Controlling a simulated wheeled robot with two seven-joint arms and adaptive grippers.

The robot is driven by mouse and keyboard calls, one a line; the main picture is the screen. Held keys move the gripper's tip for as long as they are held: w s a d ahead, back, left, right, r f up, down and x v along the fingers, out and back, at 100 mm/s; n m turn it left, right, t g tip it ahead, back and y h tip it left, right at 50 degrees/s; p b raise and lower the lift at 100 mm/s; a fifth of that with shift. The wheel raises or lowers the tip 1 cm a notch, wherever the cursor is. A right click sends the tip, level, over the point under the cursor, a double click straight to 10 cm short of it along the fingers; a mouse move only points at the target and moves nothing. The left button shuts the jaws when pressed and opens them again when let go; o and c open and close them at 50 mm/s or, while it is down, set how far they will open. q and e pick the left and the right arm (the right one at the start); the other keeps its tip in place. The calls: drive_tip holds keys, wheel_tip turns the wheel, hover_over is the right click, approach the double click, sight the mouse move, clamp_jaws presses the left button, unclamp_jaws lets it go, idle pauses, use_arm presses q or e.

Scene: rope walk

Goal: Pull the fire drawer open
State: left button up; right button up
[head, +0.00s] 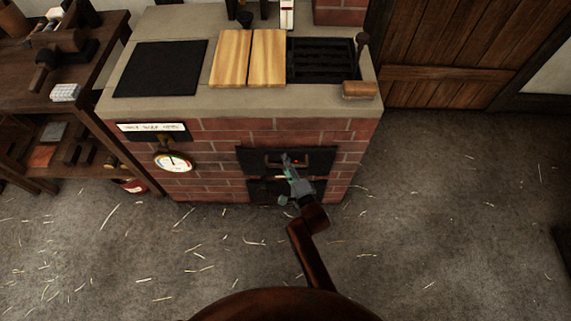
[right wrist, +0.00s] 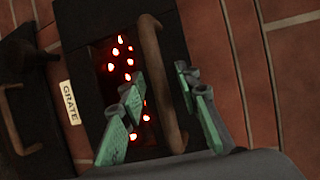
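The fire drawer (head: 318,158) is a black front in the red brick stove, with a dark slot. In the right wrist view the drawer (right wrist: 90,18) has glowing red embers in its slot and a brown bar handle (right wrist: 152,50) across it. My right gripper (head: 286,160) is in front of the drawer. In the right wrist view its green-grey fingers (right wrist: 158,90) are apart, one on each side of the handle, with visible gaps. The drawer looks flush with the stove front. My left gripper is out of view.
A second black front (right wrist: 22,110) with its own handle and a "GRATE" label (right wrist: 69,102) is beside the drawer, lower on the stove. A gauge (head: 174,161) hangs at left. A wooden workbench (head: 100,55) stands left. The straw-strewn floor (head: 450,210) is clear at right.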

drive_tip(key=shift+c, duration=0.5)
clamp_jaws()
